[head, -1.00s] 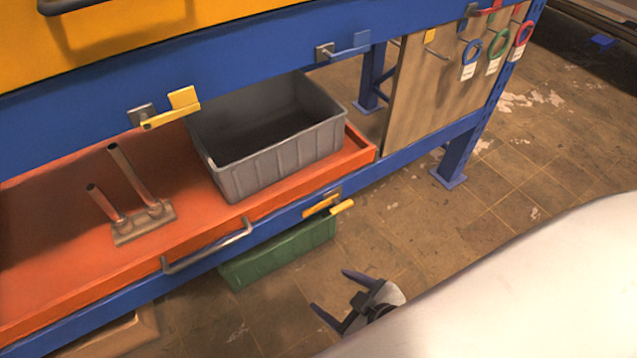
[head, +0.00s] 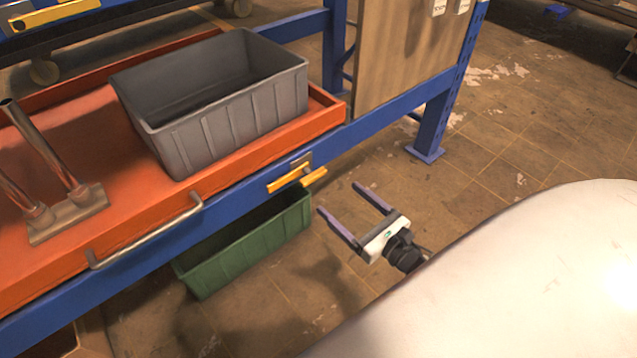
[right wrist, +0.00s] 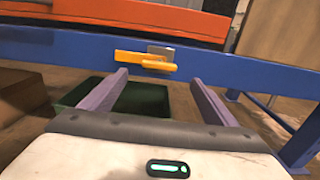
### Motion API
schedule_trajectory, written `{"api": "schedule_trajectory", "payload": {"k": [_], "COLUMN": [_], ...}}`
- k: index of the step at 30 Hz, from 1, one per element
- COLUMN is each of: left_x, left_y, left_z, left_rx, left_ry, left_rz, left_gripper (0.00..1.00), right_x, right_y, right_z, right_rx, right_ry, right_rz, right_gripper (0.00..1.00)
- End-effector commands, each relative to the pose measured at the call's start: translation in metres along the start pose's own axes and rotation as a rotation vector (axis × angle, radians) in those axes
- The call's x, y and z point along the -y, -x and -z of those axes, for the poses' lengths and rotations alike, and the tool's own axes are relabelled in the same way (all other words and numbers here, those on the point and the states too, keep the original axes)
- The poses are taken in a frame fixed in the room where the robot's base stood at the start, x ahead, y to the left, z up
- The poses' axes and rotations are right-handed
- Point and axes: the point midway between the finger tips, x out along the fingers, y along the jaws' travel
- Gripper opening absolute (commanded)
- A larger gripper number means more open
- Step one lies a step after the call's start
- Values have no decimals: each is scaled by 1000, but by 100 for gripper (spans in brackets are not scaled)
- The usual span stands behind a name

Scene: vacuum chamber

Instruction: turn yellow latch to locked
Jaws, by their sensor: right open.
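The yellow latch (head: 297,178) sits on the blue front beam below the orange drawer, near the drawer's right end. Its handle lies roughly along the beam. In the right wrist view the yellow latch (right wrist: 146,60) shows ahead, between and beyond the fingers, with a grey plate behind it. My right gripper (head: 340,207) is open and empty, just to the right of and below the latch in the head view, apart from it. In the right wrist view its two purple fingers (right wrist: 163,87) are spread wide. My left gripper is out of view.
The orange drawer (head: 241,158) with a metal handle (head: 148,232) carries a grey bin (head: 222,114) and a metal pipe fixture (head: 66,211). A green bin (head: 248,246) stands under the beam. A blue post (head: 434,125) rises at right. Floor right of the rack is open.

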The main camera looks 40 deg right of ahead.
Motion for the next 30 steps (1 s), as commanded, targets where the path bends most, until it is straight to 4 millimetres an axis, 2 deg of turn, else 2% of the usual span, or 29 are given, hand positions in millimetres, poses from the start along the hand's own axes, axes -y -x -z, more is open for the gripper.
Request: {"api": "schedule_trajectory", "payload": {"k": [12,16,21,29,30], "left_x": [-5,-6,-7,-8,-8], "left_y": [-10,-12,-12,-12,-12], "left_z": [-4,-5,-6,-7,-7], "left_rx": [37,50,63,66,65], "left_ry": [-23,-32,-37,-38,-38], "left_rz": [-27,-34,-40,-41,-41], "left_gripper": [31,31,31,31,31], "right_x": [0,0,0,0,0], "right_y": [-70,-88,-98,-100,-100], "right_z": [0,0,0,-1,-1], "right_rx": [3,3,0,0,0], "right_ry": [6,4,3,3,3], "right_rz": [-2,-1,0,0,0], "right_gripper": [81,81,81,81,78]}}
